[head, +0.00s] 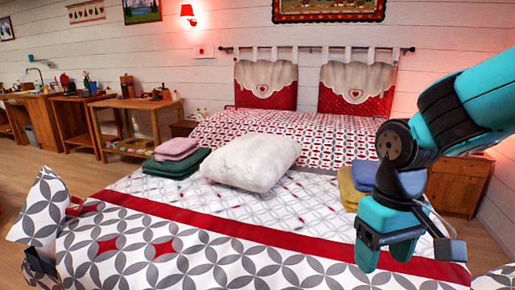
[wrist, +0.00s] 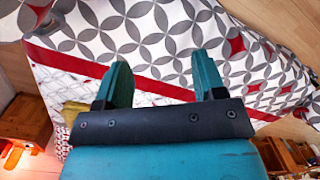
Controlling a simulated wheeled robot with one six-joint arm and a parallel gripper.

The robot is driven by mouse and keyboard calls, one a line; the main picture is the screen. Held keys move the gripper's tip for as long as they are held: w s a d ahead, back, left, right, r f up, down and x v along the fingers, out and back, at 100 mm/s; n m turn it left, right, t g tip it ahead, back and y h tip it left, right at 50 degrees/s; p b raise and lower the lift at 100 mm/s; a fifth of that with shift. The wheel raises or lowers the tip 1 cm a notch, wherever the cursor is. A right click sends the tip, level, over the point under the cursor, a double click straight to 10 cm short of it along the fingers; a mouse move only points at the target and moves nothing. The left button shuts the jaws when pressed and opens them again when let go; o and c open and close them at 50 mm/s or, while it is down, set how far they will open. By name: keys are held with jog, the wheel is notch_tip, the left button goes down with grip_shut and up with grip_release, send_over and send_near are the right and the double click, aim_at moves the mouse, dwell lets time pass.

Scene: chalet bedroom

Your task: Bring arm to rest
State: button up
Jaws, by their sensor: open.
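My gripper (head: 386,250) is teal and black and hangs over the right side of the bed (head: 215,262) in the head view. In the wrist view my gripper (wrist: 162,82) has its two teal fingers spread apart with nothing between them. The patterned bedcover with its red band shows beyond the fingers. My arm reaches in from the right and bends downward to the gripper. Part of the bed's right side is hidden behind it.
A white pillow (head: 251,162) lies mid-bed. Pink (head: 177,147) and green (head: 176,164) folded cloths are stacked left of it. Yellow (head: 351,190) and blue (head: 364,174) folded cloths lie beside my arm. A wooden nightstand (head: 456,186) stands behind my arm at right.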

jog(key=s+a+r+n+t+y, duration=0.1)
jog(key=s+a+r+n+y, duration=0.1)
jog(key=s, duration=0.3)
jog(key=s+a+r+n+y, duration=0.1)
jog(key=s+a+n, duration=0.15)
jog(key=s, duration=0.35)
notch_tip(320, 180, up, 16)
jog(key=p, duration=1.5)
jog(key=shift+s+a+m+y, duration=0.25)
jog(key=shift+s+m+y, duration=0.1)
jog(key=shift+y, duration=0.05)
